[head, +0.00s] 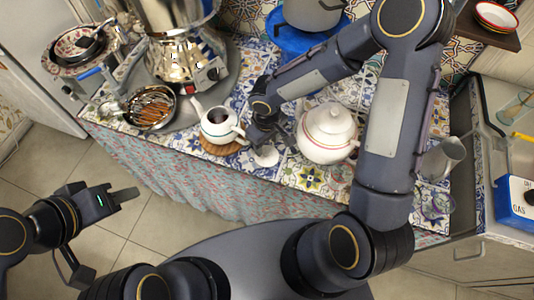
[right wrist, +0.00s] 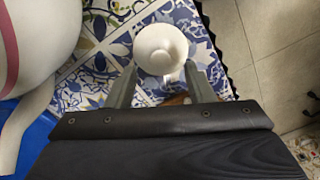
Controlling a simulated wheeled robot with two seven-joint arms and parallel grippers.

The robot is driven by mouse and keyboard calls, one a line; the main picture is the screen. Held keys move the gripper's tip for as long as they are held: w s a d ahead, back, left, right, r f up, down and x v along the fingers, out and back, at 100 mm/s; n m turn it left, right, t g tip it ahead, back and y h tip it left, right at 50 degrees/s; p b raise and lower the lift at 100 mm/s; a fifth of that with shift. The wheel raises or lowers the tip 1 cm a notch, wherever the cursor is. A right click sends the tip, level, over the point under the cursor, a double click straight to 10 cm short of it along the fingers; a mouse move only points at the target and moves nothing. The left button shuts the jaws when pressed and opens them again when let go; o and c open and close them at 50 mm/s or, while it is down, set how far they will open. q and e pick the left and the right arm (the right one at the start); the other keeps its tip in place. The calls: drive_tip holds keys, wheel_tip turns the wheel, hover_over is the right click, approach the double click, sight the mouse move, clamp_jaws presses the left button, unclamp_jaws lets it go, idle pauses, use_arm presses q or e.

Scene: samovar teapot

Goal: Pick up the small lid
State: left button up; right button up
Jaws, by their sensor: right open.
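The small lid (head: 266,156) is white and lies on the blue-and-white tiled counter near its front edge. It also shows in the right wrist view (right wrist: 160,48), between the fingertips of my right gripper. My right gripper (head: 264,139) is open, pointing down at the lid, with one finger on each side. I cannot tell whether the fingers touch it. A small white teapot (head: 214,128) without a lid stands on a round wooden trivet (head: 219,149), left of this gripper. My left gripper (head: 118,197) is empty, low at the left, away from the counter; its jaw opening is unclear.
A large white teapot (head: 327,138) with its lid on stands just right of my right gripper. A metal samovar (head: 178,58) on a tray and a pan (head: 150,107) stand at the left. A metal pitcher (head: 442,160) stands at the right. The counter's front edge is close to the lid.

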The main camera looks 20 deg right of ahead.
sight(267, 151)
wheel_tip(267, 151, down, 3)
drive_tip(key=shift+s+f, duration=0.1)
drive_tip(key=shift+f, duration=0.05)
clamp_jaws()
idle(0.4)
